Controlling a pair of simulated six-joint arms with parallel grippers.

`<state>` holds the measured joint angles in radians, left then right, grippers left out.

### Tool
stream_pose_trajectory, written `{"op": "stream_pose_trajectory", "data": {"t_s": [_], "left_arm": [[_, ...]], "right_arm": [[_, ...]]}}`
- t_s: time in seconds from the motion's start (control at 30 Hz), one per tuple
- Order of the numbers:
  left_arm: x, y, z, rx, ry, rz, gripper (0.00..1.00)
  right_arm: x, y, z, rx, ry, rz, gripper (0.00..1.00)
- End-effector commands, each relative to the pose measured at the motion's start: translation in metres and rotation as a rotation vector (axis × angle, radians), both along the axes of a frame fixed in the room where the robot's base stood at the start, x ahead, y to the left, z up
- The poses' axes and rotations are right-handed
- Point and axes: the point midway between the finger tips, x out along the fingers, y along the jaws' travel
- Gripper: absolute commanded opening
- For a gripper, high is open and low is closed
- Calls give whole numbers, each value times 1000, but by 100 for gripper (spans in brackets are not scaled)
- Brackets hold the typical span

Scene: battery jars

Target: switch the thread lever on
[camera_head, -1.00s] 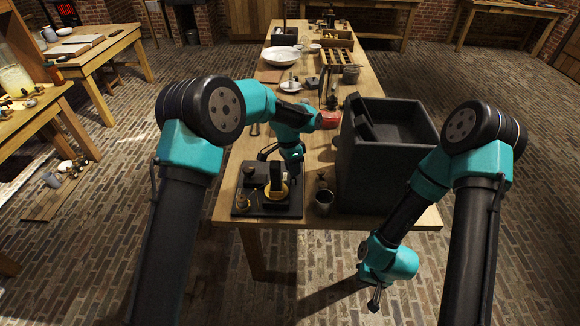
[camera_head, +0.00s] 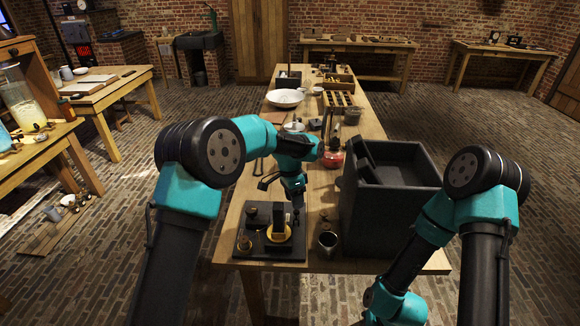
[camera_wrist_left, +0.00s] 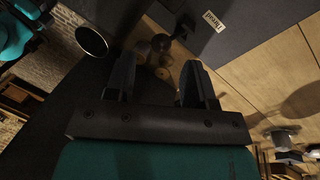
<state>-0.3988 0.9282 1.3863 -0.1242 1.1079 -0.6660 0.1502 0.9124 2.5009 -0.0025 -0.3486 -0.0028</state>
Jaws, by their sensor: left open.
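A black base board (camera_head: 262,249) with brass fittings and an upright dark piece on a brass disc (camera_head: 278,233) lies at the near left of the table. My left gripper (camera_head: 297,206) points down over the board's right side, beside the upright piece. In the left wrist view my left gripper (camera_wrist_left: 158,82) is open with nothing clearly between its fingers. Beyond the fingertips, a small dark lever-like part (camera_wrist_left: 182,29) with round, dim brass-coloured parts stands near a white label reading "Thread" (camera_wrist_left: 214,20). I cannot tell the lever's position. The right gripper is out of frame.
A large dark grey box (camera_head: 382,218) stands right of the board, with a small metal cup (camera_head: 327,243) between them. A red object (camera_head: 333,158), a white bowl (camera_head: 285,98) and a compartment tray (camera_head: 340,101) are farther back on the wooden table (camera_head: 240,205).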

Motion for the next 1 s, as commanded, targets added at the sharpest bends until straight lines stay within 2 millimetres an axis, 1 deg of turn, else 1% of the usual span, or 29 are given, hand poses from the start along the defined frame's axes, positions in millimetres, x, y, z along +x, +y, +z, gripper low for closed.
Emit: {"op": "stream_pose_trajectory", "data": {"t_s": [0.03, 0.2, 0.5, 0.6, 0.7, 0.8, 1.0], "left_arm": [[2, 1, 10, -1, -3, 1, 49], [9, 5, 43, -2, -3, 1, 49], [21, 12, 97, -1, 0, 0, 49], [24, 14, 112, -1, 0, 0, 49], [26, 16, 121, 0, 1, 0, 49], [27, 17, 126, 0, 1, 0, 49], [27, 17, 127, 0, 2, 0, 49]], "right_arm": [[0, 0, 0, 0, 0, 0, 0], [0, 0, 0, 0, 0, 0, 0], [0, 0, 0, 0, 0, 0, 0], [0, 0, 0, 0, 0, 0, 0], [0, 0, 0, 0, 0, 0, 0], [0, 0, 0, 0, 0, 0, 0], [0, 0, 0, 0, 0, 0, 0]]}}
